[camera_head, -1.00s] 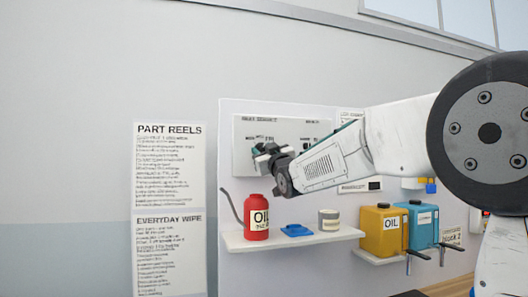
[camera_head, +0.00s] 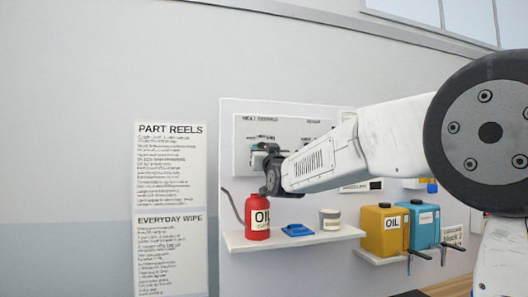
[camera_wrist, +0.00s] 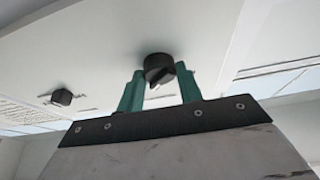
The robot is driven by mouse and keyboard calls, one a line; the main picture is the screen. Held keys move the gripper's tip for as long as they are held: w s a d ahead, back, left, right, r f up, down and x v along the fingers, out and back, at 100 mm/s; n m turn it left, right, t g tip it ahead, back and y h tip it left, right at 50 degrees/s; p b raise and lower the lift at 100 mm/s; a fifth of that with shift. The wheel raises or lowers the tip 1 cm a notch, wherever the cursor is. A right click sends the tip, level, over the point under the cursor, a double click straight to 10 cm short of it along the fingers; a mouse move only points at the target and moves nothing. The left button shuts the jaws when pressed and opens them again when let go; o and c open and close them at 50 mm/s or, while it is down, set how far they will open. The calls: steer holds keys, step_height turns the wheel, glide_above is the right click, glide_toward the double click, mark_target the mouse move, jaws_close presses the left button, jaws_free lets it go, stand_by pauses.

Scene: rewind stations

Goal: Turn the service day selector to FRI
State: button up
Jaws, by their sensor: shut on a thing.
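The selector panel (camera_head: 305,128) is a white plate on the wall board. Its printing is too blurred to read for certain. My gripper (camera_head: 262,157) is at the panel's left part, and my arm covers the lower right of it. In the wrist view, my gripper's teal fingers (camera_wrist: 160,82) are shut on a black round selector knob (camera_wrist: 158,66), one finger on each side. The knob has a pale pointer mark. I cannot read which day it points to. A second black knob (camera_wrist: 62,97) sits apart at the left in the wrist view.
A shelf (camera_head: 290,240) below the panel holds a red oil can (camera_head: 257,216), a blue item (camera_head: 298,230) and a grey tin (camera_head: 329,219). Yellow (camera_head: 381,229) and blue (camera_head: 422,223) canisters stand to the right. The wall at left is free apart from posters (camera_head: 171,178).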

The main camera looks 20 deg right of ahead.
steer(key=o, duration=1)
steer(key=shift+s, duration=0.1)
steer(key=v, duration=0.7)
steer(key=shift+s+f, duration=0.2)
steer(key=shift+s, duration=0.05)
steer(key=s+d+f+g, duration=0.2)
steer(key=s+f+g, duration=1.3)
steer(key=s+f, duration=1.1)
steer(key=s+f+g, duration=0.2)
steer(key=s, duration=0.4)
steer(key=s+f+g, duration=0.2)
steer(key=s, duration=0.3)
steer(key=s+d+f+g, duration=0.1)
steer(key=s+f+g, duration=0.1)
steer(key=s, duration=0.4)
steer(key=shift+s+f, duration=0.2)
steer(key=shift+s, duration=0.1)
